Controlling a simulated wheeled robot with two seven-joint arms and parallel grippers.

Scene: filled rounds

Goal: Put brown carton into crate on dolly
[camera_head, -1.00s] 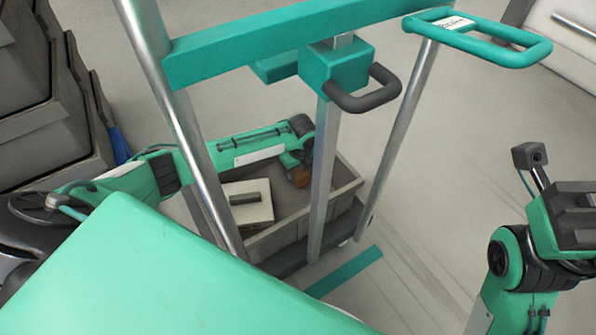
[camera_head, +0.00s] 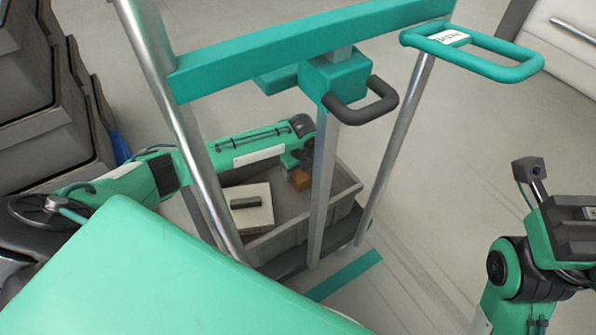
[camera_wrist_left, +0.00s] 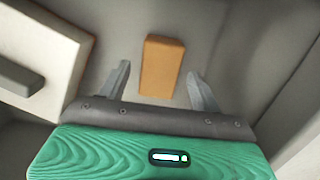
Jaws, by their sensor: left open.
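The brown carton (camera_head: 299,179) is inside the grey crate (camera_head: 338,203) on the dolly (camera_head: 291,262). In the left wrist view the carton (camera_wrist_left: 161,67) lies between and a little beyond the two open fingers of my left gripper (camera_wrist_left: 160,85), with gaps on both sides. In the head view my left arm reaches over the crate and its fingers are hidden behind the arm and a metal post. My right arm is at the right, away from the crate; its fingertips cannot be made out.
A white box with a dark handle (camera_head: 248,207) fills the left part of the crate. Stacked grey bins (camera_head: 50,120) stand at the left. The floor to the right of the dolly is clear.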

